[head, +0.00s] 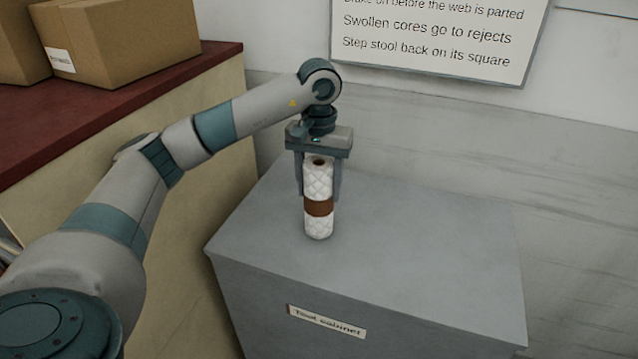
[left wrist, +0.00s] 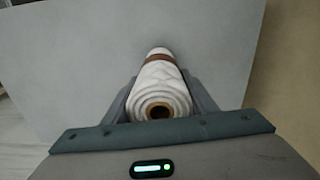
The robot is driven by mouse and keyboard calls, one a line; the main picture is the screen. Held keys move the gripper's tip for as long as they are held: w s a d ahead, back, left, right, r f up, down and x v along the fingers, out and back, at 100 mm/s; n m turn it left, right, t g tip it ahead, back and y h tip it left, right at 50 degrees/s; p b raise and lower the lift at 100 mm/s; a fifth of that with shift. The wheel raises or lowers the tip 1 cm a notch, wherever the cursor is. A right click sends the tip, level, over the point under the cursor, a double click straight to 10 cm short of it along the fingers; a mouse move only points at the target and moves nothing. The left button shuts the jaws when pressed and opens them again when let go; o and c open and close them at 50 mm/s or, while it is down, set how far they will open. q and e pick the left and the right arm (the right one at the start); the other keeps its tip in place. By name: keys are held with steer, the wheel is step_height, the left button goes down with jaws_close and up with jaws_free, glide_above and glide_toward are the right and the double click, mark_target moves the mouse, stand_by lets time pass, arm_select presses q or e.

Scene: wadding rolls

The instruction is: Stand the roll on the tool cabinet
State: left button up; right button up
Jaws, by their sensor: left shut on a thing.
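A white quilted roll (head: 318,225) with a brown band stands upright over the grey tool cabinet (head: 430,230), near the middle of its top. Its lower end looks to be at the cabinet top; I cannot tell for sure whether it touches. My left gripper (head: 319,185) points down from above and is shut on the upper part of the roll, one finger on each side. In the left wrist view the roll (left wrist: 158,100) shows its open core end between the fingers. My right gripper is in neither view.
A dark red counter (head: 110,115) with cardboard boxes (head: 120,40) stands at the left, higher than the cabinet. A wall with a printed sign (head: 440,35) is behind. The cabinet top around the roll is clear. A label (head: 327,321) is on its front.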

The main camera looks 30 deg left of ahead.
mark_target(319, 162)
arm_select(q)
steer(key=shift+f, duration=0.1)
steer(key=o, duration=1.1)
steer(key=shift+c, duration=0.2)
steer(key=shift+r+b, duration=0.3)
steer(key=shift+r, duration=0.35)
step_height(319, 162, up, 9)
steer(key=shift+f+b, duration=0.2)
steer(key=shift+b, duration=0.45)
steer(key=shift+r, duration=1.2)
